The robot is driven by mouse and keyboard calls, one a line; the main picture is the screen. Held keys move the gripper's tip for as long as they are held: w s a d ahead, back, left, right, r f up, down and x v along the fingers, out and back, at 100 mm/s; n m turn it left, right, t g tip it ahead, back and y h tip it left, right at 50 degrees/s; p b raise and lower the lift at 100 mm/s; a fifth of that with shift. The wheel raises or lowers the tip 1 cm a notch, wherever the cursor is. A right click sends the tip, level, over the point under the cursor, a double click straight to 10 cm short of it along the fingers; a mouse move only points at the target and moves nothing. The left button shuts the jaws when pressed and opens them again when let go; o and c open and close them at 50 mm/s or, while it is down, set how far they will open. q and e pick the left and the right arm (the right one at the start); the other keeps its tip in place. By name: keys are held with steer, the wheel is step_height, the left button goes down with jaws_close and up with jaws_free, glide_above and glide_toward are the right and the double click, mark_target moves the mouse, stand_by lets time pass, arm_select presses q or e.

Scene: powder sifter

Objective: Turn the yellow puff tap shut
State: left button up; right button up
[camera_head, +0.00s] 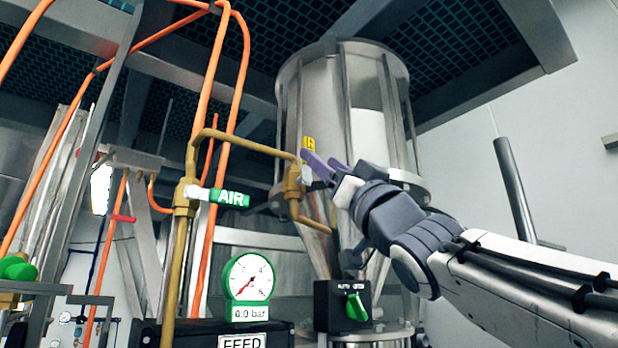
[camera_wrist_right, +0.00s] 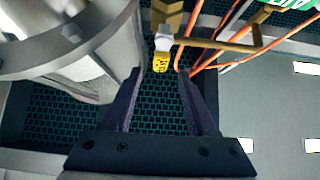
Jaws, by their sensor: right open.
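The yellow puff tap handle (camera_head: 309,143) is a small lettered tag standing upright above a brass valve body (camera_head: 293,184) at the hopper's side. In the right wrist view the yellow handle (camera_wrist_right: 160,62) shows between the fingertips, toward their far ends, with a white stem and brass body beyond it. My right gripper (camera_head: 320,162) comes in from the right with its purple fingers open, just right of and slightly below the handle. In the wrist view its fingers (camera_wrist_right: 159,78) stand apart on either side of the handle; I cannot see contact. My left gripper is not in view.
A green AIR tap (camera_head: 229,197) sits left on the same brass pipe (camera_head: 245,143). A steel hopper (camera_head: 345,100) stands close behind the gripper. Below are a gauge reading 0.0 bar (camera_head: 249,279) and a black box with a green knob (camera_head: 355,306). Orange hoses run at left.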

steer(key=p+x, duration=0.3)
steer(key=x, duration=0.3)
steer(key=shift+w+a+r, duration=0.1)
steer(key=shift+a+r, duration=0.05)
jaws_close()
stand_by(1.3)
